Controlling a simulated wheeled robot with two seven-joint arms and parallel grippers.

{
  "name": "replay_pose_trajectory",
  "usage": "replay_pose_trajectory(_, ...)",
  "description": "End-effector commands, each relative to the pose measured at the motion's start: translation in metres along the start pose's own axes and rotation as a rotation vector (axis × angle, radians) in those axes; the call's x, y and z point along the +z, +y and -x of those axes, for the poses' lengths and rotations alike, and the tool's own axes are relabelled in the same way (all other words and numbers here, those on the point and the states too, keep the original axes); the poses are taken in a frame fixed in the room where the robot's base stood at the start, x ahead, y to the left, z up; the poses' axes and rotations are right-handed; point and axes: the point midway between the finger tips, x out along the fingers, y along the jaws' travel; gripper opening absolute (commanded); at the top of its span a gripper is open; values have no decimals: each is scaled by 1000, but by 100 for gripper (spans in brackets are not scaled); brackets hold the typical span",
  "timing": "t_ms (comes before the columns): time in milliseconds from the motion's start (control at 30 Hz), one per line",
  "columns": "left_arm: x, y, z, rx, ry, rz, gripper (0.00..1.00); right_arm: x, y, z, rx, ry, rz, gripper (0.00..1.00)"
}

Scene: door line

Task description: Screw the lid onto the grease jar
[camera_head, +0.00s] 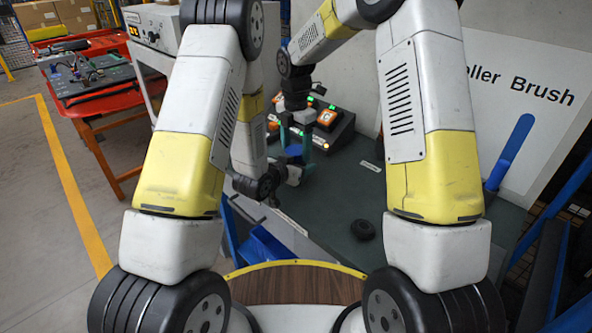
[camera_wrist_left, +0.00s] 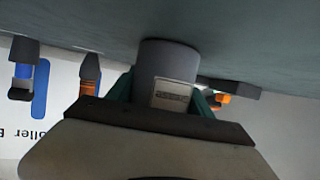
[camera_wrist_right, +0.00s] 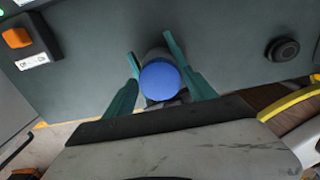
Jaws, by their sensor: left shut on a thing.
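The grease jar is a grey cylinder with a pale label (camera_wrist_left: 170,95), upright near the bench in the left wrist view. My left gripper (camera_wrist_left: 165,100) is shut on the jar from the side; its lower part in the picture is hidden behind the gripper. The round blue lid (camera_wrist_right: 160,80) sits at the jar's top in the right wrist view and shows small in the head view (camera_head: 294,152). My right gripper (camera_wrist_right: 152,50) points down over it, with teal fingers on both sides. The fingers look open, with narrow gaps. Whether the lid's threads are engaged is hidden.
A black ribbed disc (camera_head: 363,230) lies loose on the green bench (camera_head: 345,190). A control box with lit buttons (camera_head: 325,117) stands behind the grippers. Blue bins (camera_head: 262,248) hang at the bench's near left edge. The bench around the black disc is clear.

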Motion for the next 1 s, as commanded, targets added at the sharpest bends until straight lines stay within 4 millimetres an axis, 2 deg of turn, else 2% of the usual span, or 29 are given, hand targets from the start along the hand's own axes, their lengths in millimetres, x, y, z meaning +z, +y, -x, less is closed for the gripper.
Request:
replay_pose_trajectory(33,0,0,0,0,1,0,0,0,0,0,0,0,0,52)
replay_pose_trajectory(200,0,0,0,0,1,0,0,0,0,0,0,0,0,19)
replay_pose_trajectory(267,0,0,0,0,1,0,0,0,0,0,0,0,0,7)
replay_pose_trajectory(300,0,0,0,0,1,0,0,0,0,0,0,0,-1,5)
replay_pose_trajectory(367,0,0,0,0,1,0,0,0,0,0,0,0,-17,5)
replay_pose_trajectory(600,0,0,0,0,1,0,0,0,0,0,1,-1,-261,5)
replay_pose_trajectory(900,0,0,0,0,1,0,0,0,0,0,1,-1,-286,5)
replay_pose_trajectory(933,0,0,0,0,1,0,0,0,0,0,1,0,-286,59)
replay_pose_trajectory(1000,0,0,0,0,1,0,0,0,0,0,1,0,-286,73)
